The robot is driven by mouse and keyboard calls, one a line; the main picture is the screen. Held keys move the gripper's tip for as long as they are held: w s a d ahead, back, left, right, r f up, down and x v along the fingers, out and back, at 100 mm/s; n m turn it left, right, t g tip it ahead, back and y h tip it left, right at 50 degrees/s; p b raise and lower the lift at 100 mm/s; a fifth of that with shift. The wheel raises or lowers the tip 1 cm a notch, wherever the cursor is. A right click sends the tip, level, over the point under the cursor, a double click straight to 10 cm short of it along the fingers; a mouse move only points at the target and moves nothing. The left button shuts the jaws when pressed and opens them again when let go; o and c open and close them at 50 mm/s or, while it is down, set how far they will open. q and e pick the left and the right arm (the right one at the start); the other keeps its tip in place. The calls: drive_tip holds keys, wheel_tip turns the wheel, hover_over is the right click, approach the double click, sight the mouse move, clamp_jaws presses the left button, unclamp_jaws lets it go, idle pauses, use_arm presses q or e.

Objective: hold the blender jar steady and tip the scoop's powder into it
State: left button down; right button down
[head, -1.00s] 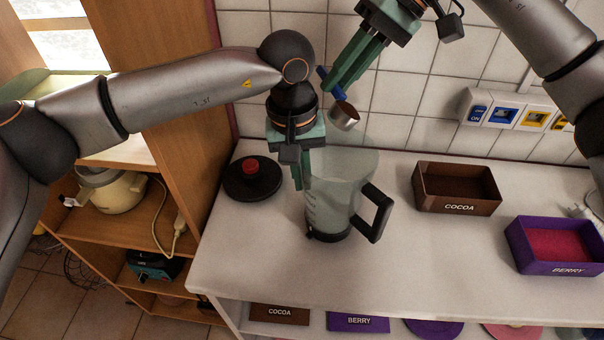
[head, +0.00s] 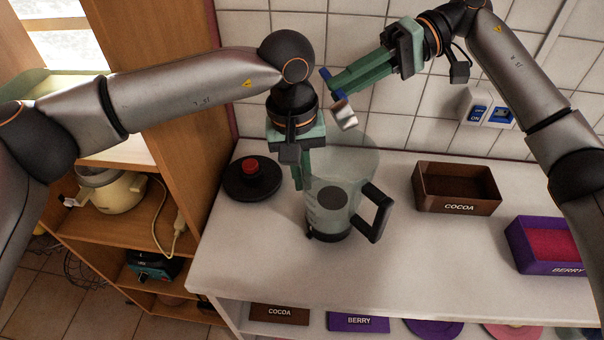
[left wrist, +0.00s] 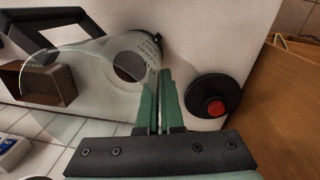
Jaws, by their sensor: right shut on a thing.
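The clear blender jar (head: 340,165) with a black handle (head: 374,212) stands upright on the white counter. A dark brown round patch of powder (head: 333,198) shows low inside it, also in the left wrist view (left wrist: 130,67). My left gripper (head: 302,178) is at the jar's left rim; its fingers (left wrist: 158,108) are close together on the jar wall. My right gripper (head: 338,84) is shut on the scoop's blue handle (head: 324,73). The small metal scoop (head: 345,115) is steeply tilted above the jar's mouth, apart from it. Whether powder remains in the scoop is unclear.
A black lid with a red knob (head: 251,172) lies left of the jar. A brown COCOA bin (head: 458,206) and a purple BERRY bin (head: 552,268) stand to the right. The tiled wall (head: 420,110) with switches is close behind. The counter front is clear.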

idle(0.5)
wheel_tip(320, 180, up, 3)
drive_tip(key=t+h, duration=0.1)
drive_tip(key=h, duration=0.5)
drive_tip(key=t+h, duration=0.2)
drive_tip(key=h, duration=0.4)
drive_tip(key=shift+h, duration=0.4)
use_arm(q)
drive_tip(key=c, duration=1)
unclamp_jaws()
